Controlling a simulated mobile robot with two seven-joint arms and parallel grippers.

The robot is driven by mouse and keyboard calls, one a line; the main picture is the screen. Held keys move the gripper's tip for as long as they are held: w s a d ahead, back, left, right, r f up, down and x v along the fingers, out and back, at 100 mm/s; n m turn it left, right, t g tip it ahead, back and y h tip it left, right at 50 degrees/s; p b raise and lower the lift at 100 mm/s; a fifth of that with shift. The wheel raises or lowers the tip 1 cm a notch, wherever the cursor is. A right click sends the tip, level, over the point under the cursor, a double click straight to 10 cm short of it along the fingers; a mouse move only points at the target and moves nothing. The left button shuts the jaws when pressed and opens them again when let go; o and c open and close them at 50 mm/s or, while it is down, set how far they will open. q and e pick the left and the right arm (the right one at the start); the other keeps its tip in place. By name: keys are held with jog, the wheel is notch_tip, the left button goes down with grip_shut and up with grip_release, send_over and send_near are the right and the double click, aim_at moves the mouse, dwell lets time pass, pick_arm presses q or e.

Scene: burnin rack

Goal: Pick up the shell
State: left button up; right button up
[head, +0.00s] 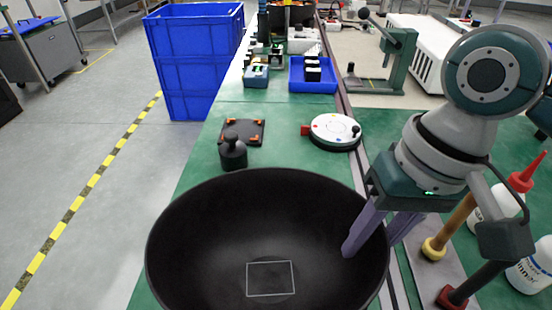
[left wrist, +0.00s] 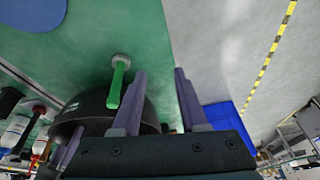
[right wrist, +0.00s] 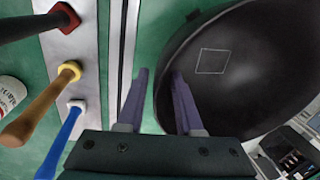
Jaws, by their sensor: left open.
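The shell appears to be the large black bowl (head: 210,240) on the green bench, open side up, with a pale square outline inside. In the right wrist view the bowl (right wrist: 235,100) fills the right side. My right gripper (head: 372,250) is at the bowl's right rim, one finger inside and one outside. In the right wrist view its fingers (right wrist: 160,85) stand apart with the rim between them, and a gap shows. My left gripper (left wrist: 162,85) is open and empty, beside the outer side of the bowl (left wrist: 95,120). It is not in the head view.
Brown (right wrist: 40,105) and blue (right wrist: 62,140) handles stand on a grey strip right of the bowl, near white bottles (head: 490,207). A green handle (left wrist: 118,82) stands near the left gripper. A dark weight (head: 233,152) and white dial (head: 334,130) lie behind the bowl.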

grip_shut()
dwell(1.1)
